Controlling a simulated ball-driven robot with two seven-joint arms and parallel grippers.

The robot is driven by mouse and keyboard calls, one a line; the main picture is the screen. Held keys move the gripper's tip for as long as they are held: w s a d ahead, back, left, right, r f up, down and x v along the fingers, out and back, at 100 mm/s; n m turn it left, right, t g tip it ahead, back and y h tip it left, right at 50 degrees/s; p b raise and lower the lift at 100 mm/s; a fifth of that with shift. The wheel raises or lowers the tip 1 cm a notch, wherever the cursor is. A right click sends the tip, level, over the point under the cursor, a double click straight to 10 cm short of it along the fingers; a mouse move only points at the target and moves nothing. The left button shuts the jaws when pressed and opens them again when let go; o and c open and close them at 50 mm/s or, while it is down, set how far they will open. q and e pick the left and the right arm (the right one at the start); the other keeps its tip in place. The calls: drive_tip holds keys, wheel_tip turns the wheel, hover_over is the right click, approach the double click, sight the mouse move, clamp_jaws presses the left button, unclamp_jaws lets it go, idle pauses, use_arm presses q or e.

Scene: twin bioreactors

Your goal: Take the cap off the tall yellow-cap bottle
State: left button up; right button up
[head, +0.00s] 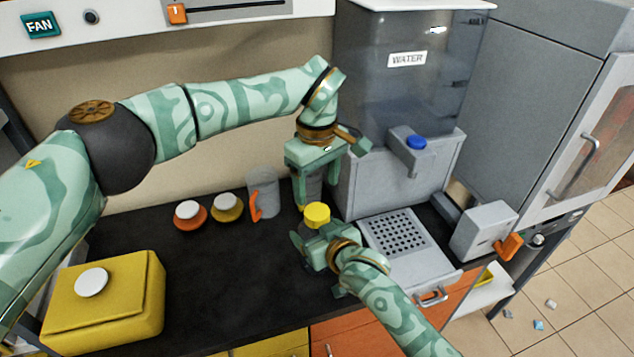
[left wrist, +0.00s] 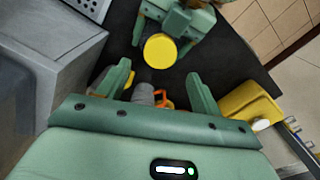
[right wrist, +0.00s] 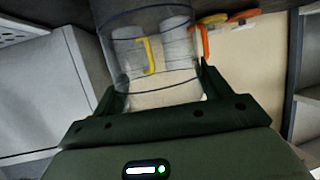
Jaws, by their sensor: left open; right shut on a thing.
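The tall bottle's yellow cap (head: 317,215) is on top of the bottle and faces up. It also shows in the left wrist view (left wrist: 160,50). The clear bottle body (right wrist: 150,62) shows between the right fingers in the right wrist view; in the head view it is mostly hidden. My right gripper (head: 319,250) is shut on the bottle below the cap. My left gripper (head: 316,192) is open, fingers pointing down, behind the cap in the head view. In the left wrist view the cap lies beyond its fingertips (left wrist: 160,85), not between them.
A grey mug with an orange handle (head: 262,192) stands left of the left gripper. Two white-topped items, orange (head: 188,213) and yellow (head: 227,207), stand further left. A yellow box (head: 105,305) is at front left. The water dispenser (head: 400,175) stands close right. The dark counter's middle is clear.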

sight(317, 211)
use_arm(q)
wheel_tip(317, 211, down, 8)
drive_tip(key=shift+r, duration=0.15)
idle(0.3)
drive_tip(key=c, duration=1)
drive_tip(key=n, duration=0.6)
drive_tip(key=o, duration=1.1)
